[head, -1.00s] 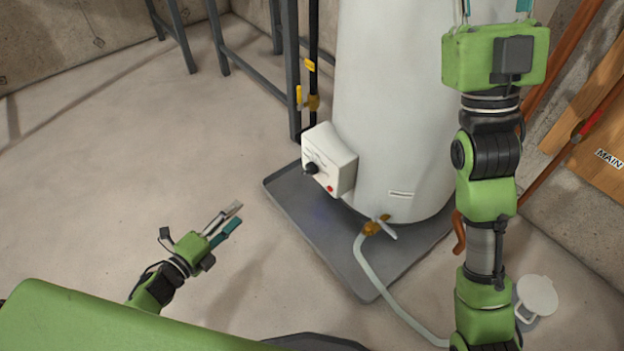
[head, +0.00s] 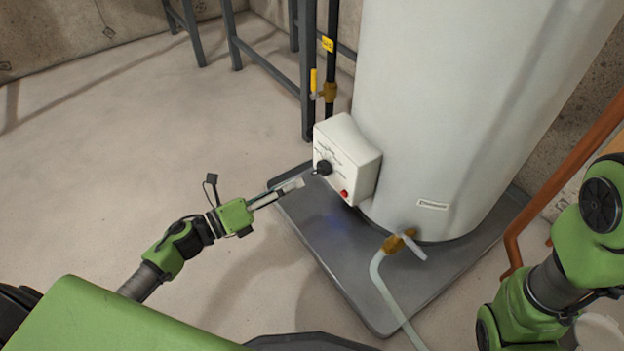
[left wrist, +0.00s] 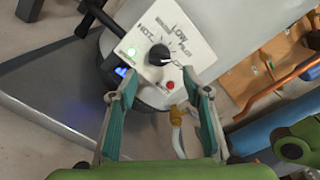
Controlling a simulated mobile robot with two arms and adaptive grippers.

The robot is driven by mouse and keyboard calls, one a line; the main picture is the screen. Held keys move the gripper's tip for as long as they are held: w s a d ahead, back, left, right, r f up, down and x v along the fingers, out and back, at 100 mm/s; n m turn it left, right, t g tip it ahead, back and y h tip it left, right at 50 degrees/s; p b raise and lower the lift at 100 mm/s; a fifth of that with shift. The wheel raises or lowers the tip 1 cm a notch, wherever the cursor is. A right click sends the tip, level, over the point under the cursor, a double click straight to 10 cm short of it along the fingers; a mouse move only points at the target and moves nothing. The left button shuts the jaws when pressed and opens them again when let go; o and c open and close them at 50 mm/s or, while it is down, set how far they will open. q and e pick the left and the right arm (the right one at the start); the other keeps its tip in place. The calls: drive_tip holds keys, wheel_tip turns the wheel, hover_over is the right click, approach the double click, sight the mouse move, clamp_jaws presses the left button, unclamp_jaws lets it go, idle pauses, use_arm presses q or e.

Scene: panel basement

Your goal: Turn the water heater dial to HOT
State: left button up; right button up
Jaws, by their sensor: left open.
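The white control box (head: 345,158) is on the lower front of the water heater (head: 455,110). Its black dial (head: 323,168) also shows in the left wrist view (left wrist: 159,54), with HOT, LOW and PILOT printed around it. The dial's pointer seems to face the lower right, away from HOT; its exact setting is hard to read. My left gripper (head: 296,185) is open and empty, just short of the box at its lower left. In the left wrist view the dial lies beyond and between its spread fingers (left wrist: 161,95). My right gripper is out of view.
A red button (head: 344,194) is below the dial. The heater stands in a grey drain tray (head: 335,255). A brass drain valve (head: 398,243) with a pale hose (head: 378,275) is at its lower front. Grey metal framing (head: 307,70) stands behind. The floor at left is clear.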

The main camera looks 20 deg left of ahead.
sight(314, 173)
use_arm(q)
drive_tip(key=b+x, duration=0.2)
drive_tip(key=x, duration=0.5)
drive_tip(key=c, duration=1.1)
